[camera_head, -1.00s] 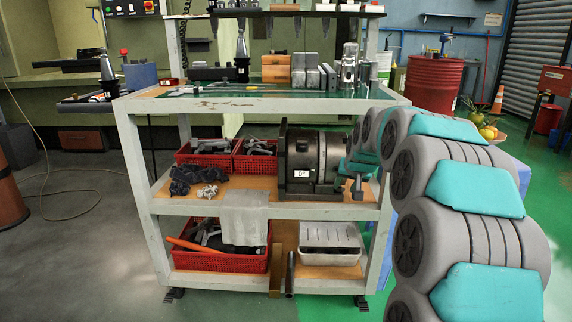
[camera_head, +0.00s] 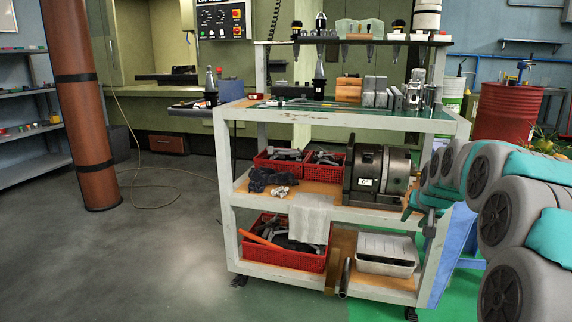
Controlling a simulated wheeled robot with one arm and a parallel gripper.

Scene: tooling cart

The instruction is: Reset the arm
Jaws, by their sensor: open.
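My arm (camera_head: 508,213) comes in from the right edge, a chain of grey rounded links with teal covers. It reaches inward to the right end of the tooling cart (camera_head: 340,213). My gripper (camera_head: 429,224) is small in the view, at the far end of the arm, in front of the cart's right post by the middle shelf. It is open, with its fingers hard to make out. I see nothing held in it. Whether it touches the cart cannot be told.
The middle shelf holds red baskets (camera_head: 280,165) and a dark round machine (camera_head: 383,172). Below are another red basket (camera_head: 283,256) and a white tray (camera_head: 386,262). A red barrel (camera_head: 507,112) stands at right. A brown pillar (camera_head: 85,105) stands left, with clear floor (camera_head: 150,255) in front.

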